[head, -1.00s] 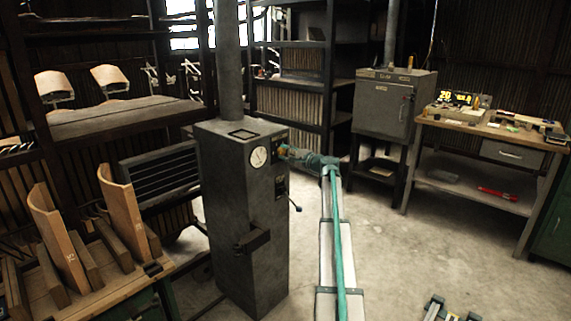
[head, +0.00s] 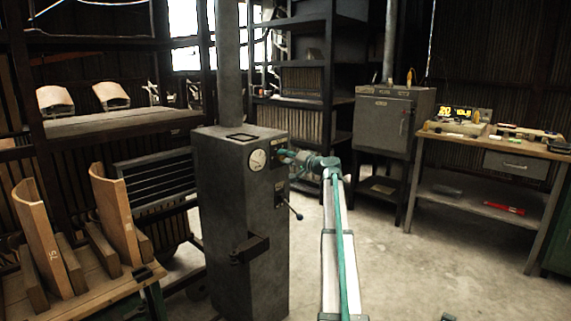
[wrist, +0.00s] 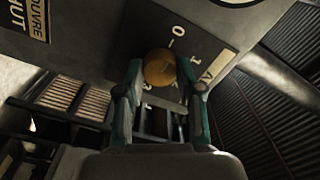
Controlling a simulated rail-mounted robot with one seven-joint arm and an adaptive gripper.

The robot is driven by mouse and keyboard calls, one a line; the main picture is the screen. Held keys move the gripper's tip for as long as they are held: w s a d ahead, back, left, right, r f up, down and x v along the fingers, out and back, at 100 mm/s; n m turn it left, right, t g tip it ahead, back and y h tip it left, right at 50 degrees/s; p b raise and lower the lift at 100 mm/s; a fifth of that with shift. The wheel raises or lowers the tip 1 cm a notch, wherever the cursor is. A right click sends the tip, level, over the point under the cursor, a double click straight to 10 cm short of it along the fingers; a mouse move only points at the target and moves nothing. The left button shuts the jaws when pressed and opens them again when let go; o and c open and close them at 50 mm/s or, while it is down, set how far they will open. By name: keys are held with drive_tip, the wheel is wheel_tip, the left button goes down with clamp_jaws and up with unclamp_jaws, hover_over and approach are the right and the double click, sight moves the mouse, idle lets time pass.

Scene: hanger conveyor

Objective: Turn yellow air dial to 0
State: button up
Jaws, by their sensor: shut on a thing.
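The yellow dial (wrist: 160,68) is a round knob on a dark plate (wrist: 205,50) of the grey metal cabinet (head: 240,215). In the wrist view the plate shows a 0 with a short mark beside the knob, and a 1 farther right. My gripper (wrist: 162,80) has a finger on each side of the knob and is shut on it. Which mark the dial points to cannot be told. In the head view my gripper (head: 284,154) is at the cabinet's right face and mostly hides the dial.
A round white gauge (head: 258,160) is on the cabinet left of my gripper. Curved wooden pieces (head: 112,213) stand at left. A workbench (head: 490,147) stands at right. Bare floor lies between.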

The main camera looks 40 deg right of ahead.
drive_tip(key=shift+n, duration=0.3)
drive_tip(key=o, duration=1.2)
drive_tip(key=shift+c, duration=0.2)
drive_tip(key=s+d, duration=0.2)
drive_tip(key=s, duration=0.9)
drive_tip(key=shift+s+d, duration=0.15)
drive_tip(key=shift+s, duration=0.25)
